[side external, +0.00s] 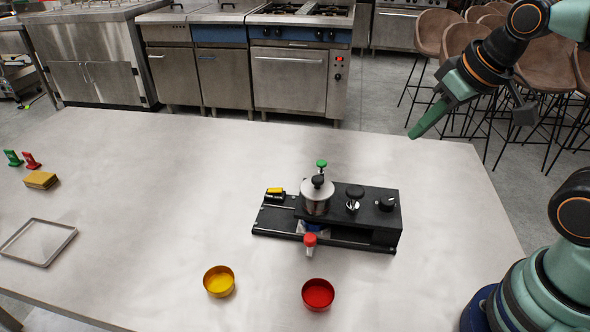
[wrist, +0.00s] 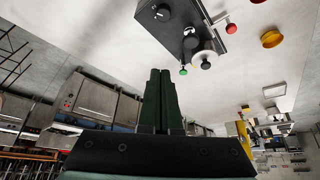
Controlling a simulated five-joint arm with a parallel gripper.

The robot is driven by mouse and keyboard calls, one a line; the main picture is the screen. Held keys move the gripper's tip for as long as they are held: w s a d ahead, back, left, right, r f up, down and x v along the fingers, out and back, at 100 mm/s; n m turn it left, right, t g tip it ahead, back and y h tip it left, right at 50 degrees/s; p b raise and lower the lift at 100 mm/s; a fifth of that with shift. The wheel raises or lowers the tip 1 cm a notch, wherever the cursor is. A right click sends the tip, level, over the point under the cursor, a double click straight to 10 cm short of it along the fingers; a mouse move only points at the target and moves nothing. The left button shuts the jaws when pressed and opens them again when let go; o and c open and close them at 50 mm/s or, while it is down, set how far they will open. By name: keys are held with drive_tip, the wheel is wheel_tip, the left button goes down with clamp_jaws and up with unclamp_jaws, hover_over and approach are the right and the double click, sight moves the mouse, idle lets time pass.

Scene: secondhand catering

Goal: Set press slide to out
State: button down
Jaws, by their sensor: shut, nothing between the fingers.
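The press (side external: 365,215) is a low black unit on the table, with a metal cylinder (side external: 317,197), knobs on top and a flat slide base (side external: 272,221) reaching out at its left. A yellow-topped block (side external: 275,193) sits at the left end of the slide base. A red-topped knob (side external: 309,241) stands at the front and a green one (side external: 321,164) at the back. My gripper (side external: 413,136) is shut and empty, high above the table's back right, well apart from the press. The press also shows upside down in the wrist view (wrist: 178,18), beyond my shut fingers (wrist: 160,72).
A yellow bowl (side external: 219,281) and a red bowl (side external: 318,294) stand in front of the press. The table between is clear. Stools (side external: 470,45) stand behind.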

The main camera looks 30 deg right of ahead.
drive_tip(key=c, duration=0.9)
unclamp_jaws()
drive_tip(key=shift+a, duration=0.1)
drive_tip(key=o, duration=0.3)
drive_tip(key=shift+w+a, duration=0.25)
drive_tip(key=shift+a, duration=0.05)
drive_tip(key=n+g, duration=0.5)
drive_tip(key=g, duration=0.1)
hover_over(310, 237)
wheel_tip(310, 237, down, 9)
drive_tip(key=shift+m, duration=0.3)
wheel_tip(310, 237, down, 11)
clamp_jaws()
